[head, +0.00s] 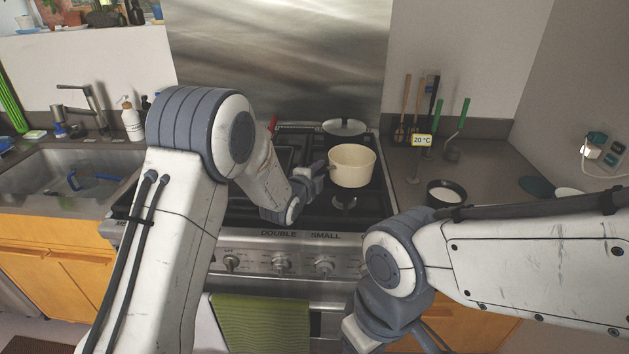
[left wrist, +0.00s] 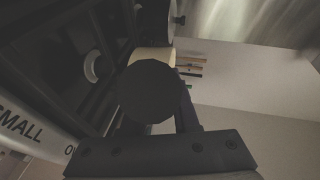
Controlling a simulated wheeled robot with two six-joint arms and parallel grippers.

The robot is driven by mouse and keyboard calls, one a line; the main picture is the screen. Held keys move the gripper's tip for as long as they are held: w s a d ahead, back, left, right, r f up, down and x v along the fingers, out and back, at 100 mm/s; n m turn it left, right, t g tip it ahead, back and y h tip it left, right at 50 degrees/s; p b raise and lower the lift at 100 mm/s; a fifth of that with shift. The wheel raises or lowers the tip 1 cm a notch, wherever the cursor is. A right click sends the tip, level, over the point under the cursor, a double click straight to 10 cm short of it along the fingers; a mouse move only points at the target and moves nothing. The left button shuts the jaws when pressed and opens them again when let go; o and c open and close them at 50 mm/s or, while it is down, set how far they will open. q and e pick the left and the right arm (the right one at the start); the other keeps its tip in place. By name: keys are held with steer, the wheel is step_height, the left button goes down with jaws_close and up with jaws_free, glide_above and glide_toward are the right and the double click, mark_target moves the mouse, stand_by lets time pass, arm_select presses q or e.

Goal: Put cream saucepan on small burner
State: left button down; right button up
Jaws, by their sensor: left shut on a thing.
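The cream saucepan (head: 352,166) is upright over the right side of the stove, and its inside looks empty. My left gripper (head: 318,171) is shut on its dark handle, on the pan's left. In the left wrist view the handle's round dark end (left wrist: 148,92) sits between the fingers, and a strip of the cream saucepan (left wrist: 154,57) shows beyond it. The small burner (head: 344,202) shows bare just in front of the pan, behind the SMALL label; it also shows in the left wrist view (left wrist: 95,67). I cannot tell whether the pan touches the grate. My right gripper is out of view.
A dark lidded pan (head: 344,130) stands on the back burner, close behind the saucepan. A dark pot with white contents (head: 446,193) and upright utensils (head: 430,110) are on the right counter. The sink (head: 75,172) is at the left. A green towel (head: 262,322) hangs in front.

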arm_select(q)
steer(key=shift+w+a+f, duration=0.3)
steer(key=shift+a+f, duration=0.05)
steer(key=shift+a, duration=0.25)
step_height(320, 180, down, 4)
steer(key=shift+r+p, duration=0.1)
steer(key=shift+p, duration=0.6)
steer(key=shift+f+b, duration=0.4)
steer(key=shift+b, duration=0.05)
steer(key=c, duration=0.7)
jaws_free()
steer(key=shift+s, duration=0.1)
